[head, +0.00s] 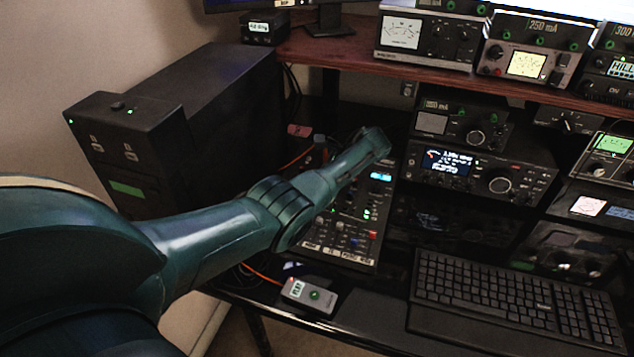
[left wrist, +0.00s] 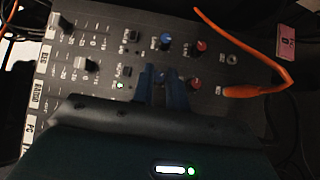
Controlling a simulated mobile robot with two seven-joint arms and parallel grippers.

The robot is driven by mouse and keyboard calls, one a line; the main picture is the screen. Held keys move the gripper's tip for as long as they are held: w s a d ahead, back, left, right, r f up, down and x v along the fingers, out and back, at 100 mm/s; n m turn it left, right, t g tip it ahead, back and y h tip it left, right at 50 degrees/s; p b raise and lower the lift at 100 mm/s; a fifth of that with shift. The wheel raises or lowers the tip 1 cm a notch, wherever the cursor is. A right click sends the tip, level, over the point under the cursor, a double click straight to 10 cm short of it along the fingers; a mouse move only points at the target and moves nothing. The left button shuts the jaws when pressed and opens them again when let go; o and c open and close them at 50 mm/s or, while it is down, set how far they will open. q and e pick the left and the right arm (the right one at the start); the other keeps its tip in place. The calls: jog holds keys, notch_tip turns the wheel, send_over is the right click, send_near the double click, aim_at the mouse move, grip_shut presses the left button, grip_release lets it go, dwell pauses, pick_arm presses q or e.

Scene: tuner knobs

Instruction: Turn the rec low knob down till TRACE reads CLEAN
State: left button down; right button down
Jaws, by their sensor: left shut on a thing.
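The black mixer panel (head: 345,255) lies on the desk and fills much of the left wrist view (left wrist: 105,38). One blue knob (left wrist: 165,42) and two red knobs, one at the top (left wrist: 201,46) and one lower (left wrist: 193,82), are visible there. My left gripper (left wrist: 163,80) is shut on a mixer knob, in the blue knob's column and left of the lower red knob. The gripped knob is mostly hidden by the fingers, and its label is unreadable. In the head view my left arm covers part of the mixer and hides the fingertips. I cannot make out a TRACE reading.
An orange plug (left wrist: 240,91) and its cable are right of the knobs. Faders (left wrist: 85,65) stand at the left. In the head view, a keyboard (head: 510,300) lies right of the mixer, a small grey box (head: 308,296) in front, and radios (head: 480,172) behind.

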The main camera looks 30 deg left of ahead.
pick_arm(q)
jog(key=c, duration=1.7)
grip_release()
jog(key=v, duration=1.3)
jog(key=shift+d, duration=0.1)
